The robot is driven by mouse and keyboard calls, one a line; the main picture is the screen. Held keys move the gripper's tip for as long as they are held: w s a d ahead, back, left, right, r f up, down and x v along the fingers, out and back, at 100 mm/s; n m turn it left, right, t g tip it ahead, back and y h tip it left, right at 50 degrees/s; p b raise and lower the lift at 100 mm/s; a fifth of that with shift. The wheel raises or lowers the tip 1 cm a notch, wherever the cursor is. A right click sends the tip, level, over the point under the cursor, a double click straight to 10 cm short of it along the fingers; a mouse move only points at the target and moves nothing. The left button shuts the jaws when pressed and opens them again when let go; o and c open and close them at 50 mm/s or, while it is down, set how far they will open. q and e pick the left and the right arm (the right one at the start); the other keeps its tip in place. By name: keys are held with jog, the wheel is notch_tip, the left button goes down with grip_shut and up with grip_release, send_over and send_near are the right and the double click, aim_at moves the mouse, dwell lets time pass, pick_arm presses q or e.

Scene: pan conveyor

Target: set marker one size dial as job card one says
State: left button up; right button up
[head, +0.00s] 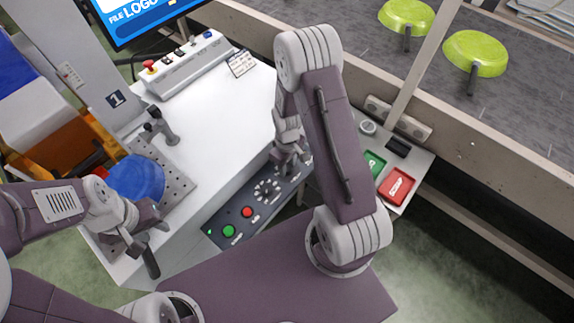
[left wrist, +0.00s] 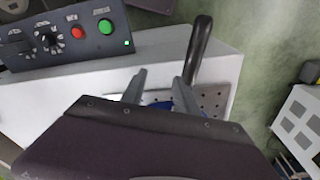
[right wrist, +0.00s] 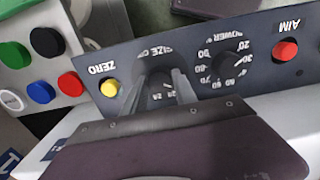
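Marker one is the station with the plate "1" (head: 115,99). Its dark control panel (head: 222,217) lies along the front edge of the white bench. My right gripper (head: 290,160) is over the panel's far end. In the right wrist view the size dial (right wrist: 160,90) sits between the open fingers of my right gripper (right wrist: 160,78); its knob is mostly hidden and I cannot tell its setting or whether the fingers touch it. A small card (head: 241,63) stands by the button box; its text is unreadable. My left gripper (head: 150,222) is open and empty near the pan handle (left wrist: 200,48).
The panel also has a yellow zero button (right wrist: 109,88), a power dial (right wrist: 229,68) and a red aim button (right wrist: 286,51). A blue pan (head: 135,178) lies on the perforated fixture. Green pans (head: 476,53) sit on the conveyor. A box with coloured buttons (right wrist: 46,41) adjoins the panel.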

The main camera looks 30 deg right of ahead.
grip_shut()
jog(key=shift+m, duration=0.3)
jog(key=m+p, duration=0.1)
jog(key=m, duration=0.1)
jog(key=shift+r+m, duration=0.1)
jog(key=shift+m, duration=0.3)
jog(key=m+p, duration=0.1)
jog(key=m, duration=0.2)
jog(key=shift+m, duration=0.3)
jog(key=m+p, duration=0.1)
jog(key=m, duration=0.3)
jog(key=shift+m+p, duration=0.3)
jog(key=shift+p, duration=0.05)
jog(key=shift+m+p, duration=0.45)
jog(key=shift+m, duration=1.65)
